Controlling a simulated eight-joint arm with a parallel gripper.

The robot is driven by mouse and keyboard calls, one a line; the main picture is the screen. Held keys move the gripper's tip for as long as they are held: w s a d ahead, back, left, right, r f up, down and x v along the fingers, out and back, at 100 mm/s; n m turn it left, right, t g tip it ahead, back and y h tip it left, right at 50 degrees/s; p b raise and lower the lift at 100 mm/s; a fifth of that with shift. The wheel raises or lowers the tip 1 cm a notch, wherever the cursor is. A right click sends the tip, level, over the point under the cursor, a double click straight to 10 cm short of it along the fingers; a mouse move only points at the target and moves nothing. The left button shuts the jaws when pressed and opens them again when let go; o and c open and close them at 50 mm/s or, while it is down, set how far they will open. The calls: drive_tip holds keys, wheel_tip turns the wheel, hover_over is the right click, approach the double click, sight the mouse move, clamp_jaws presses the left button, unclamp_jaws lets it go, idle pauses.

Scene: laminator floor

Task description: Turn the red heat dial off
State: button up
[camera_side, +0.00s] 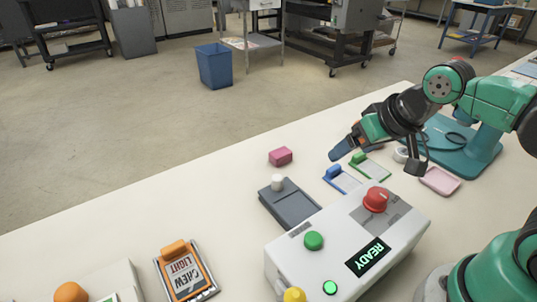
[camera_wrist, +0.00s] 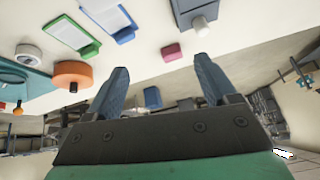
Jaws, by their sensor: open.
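The red heat dial (camera_side: 376,199) sits on top of a white control box (camera_side: 300,262) in the side view. Its exact setting is too small to read. The box also carries a green button (camera_side: 313,241), a lit green READY display (camera_side: 368,254), a small green light (camera_side: 330,287) and a yellow knob (camera_side: 294,295). My gripper (camera_side: 346,146) is above the table, beyond and to the upper left of the dial, apart from it. In the wrist view my gripper (camera_wrist: 163,66) is open, with nothing between its fingers. I cannot make out the dial in that view.
Behind the box lie a grey block with a white knob (camera_side: 284,205), a pink block (camera_side: 280,156), blue (camera_side: 340,179) and green (camera_side: 370,166) clipboards and a pink tray (camera_side: 440,181). An orange-clipped board (camera_side: 187,272) is at left. The wrist view shows an orange cylinder (camera_wrist: 72,72).

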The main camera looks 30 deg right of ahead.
sight(379, 193)
drive_tip(key=s+m+g, duration=0.1)
drive_tip(key=m, duration=0.4)
drive_tip(key=s+m+g, duration=0.2)
drive_tip(key=m, duration=0.3)
drive_tip(key=s+m+g, duration=0.1)
drive_tip(key=m+g, duration=0.1)
drive_tip(key=m, duration=0.2)
drive_tip(key=shift+s+a+r+m, duration=0.1)
drive_tip(key=shift+s+r+m, duration=0.15)
drive_tip(key=shift+m, duration=0.15)
drive_tip(key=m, duration=0.1)
drive_tip(key=s+m+g, duration=0.1)
drive_tip(key=m, duration=0.2)
drive_tip(key=shift+s+r, duration=0.15)
drive_tip(key=shift+r, duration=0.1)
drive_tip(key=shift+f, duration=2.8)
clamp_jaws()
